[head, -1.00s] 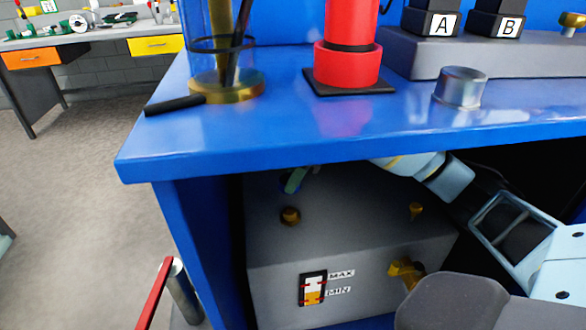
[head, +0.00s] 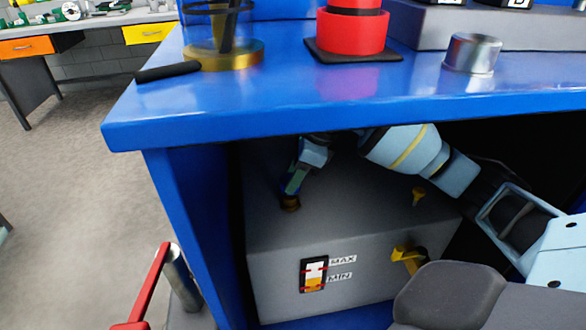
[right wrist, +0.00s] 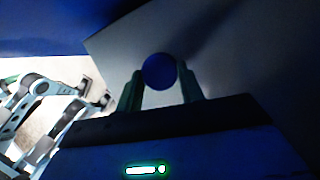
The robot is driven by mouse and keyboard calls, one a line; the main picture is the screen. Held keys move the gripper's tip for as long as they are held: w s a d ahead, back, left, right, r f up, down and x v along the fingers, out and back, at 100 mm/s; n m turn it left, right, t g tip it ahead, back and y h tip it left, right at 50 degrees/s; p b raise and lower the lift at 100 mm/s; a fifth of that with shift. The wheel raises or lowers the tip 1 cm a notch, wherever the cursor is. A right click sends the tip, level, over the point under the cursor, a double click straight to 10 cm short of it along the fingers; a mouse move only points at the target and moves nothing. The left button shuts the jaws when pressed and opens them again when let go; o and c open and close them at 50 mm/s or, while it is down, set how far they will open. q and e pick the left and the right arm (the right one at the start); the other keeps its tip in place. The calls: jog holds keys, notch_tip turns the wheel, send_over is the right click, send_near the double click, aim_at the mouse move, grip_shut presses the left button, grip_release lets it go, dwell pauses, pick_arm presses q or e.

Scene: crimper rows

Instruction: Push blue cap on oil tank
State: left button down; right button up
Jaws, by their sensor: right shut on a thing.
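The oil tank (head: 350,245) is a grey box under the blue bench, with a MAX/MIN sight gauge on its front. A brass filler neck (head: 290,204) stands on its top at the left. My right gripper (head: 292,192) points down at this neck, its green fingers just over or touching it; I cannot tell which. In the right wrist view, the round blue cap (right wrist: 159,71) sits between the two fingertips (right wrist: 160,82), which are shut on it. The head view hardly shows the cap, and whether it sits on the neck is unclear. My left gripper is not seen.
The blue bench top (head: 330,110) overhangs the tank closely above my right arm. A second brass fitting (head: 419,196) is on the tank top, and a yellow tap (head: 404,256) on its front. A red-handled bar (head: 155,285) stands at the left.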

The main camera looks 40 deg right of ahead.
aim_at(294, 195)
jog(key=shift+f, duration=0.55)
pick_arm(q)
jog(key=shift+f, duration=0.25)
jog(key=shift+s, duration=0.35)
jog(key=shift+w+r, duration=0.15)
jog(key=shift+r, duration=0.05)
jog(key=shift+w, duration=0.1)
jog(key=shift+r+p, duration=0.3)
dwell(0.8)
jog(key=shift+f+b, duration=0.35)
pick_arm(e)
jog(key=shift+f, duration=0.8)
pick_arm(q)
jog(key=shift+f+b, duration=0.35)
pick_arm(e)
jog(key=shift+f, duration=0.8)
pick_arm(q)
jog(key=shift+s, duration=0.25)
pick_arm(e)
jog(key=o, duration=1)
